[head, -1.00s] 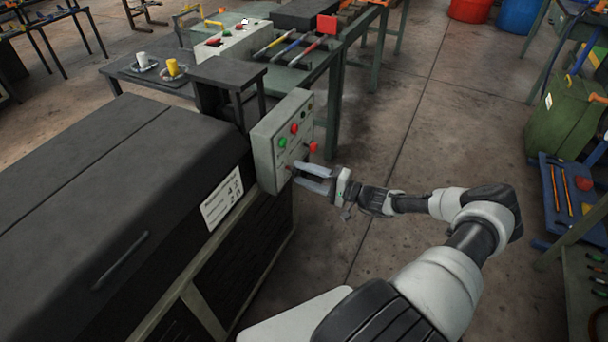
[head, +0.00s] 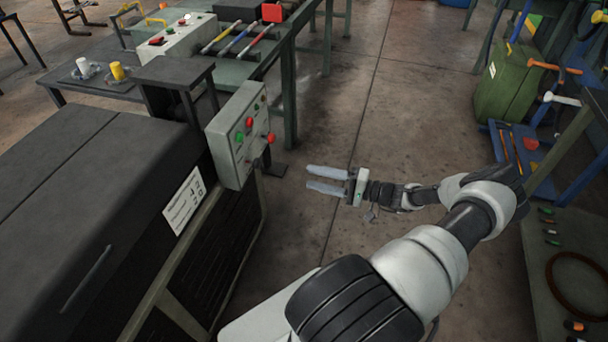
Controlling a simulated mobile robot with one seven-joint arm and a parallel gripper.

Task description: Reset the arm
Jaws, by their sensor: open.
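My gripper (head: 308,180) is open and empty in the head view. Its two pale fingers point left, with bare floor behind them. The grey control box (head: 238,135) stands to the left of the fingertips, with a visible gap between them. Red and green buttons and a red-ended lever (head: 270,138) show on the box. My arm reaches in from the lower right, bent at the elbow. No part of the gripper touches anything that I can see.
A dark machine cabinet (head: 85,215) fills the left. A bench with coloured rods (head: 240,38) stands behind. A green container (head: 505,85) and a blue rack with tools (head: 510,150) are at the right. A table (head: 575,265) stands at the lower right. Open floor (head: 400,110) lies between.

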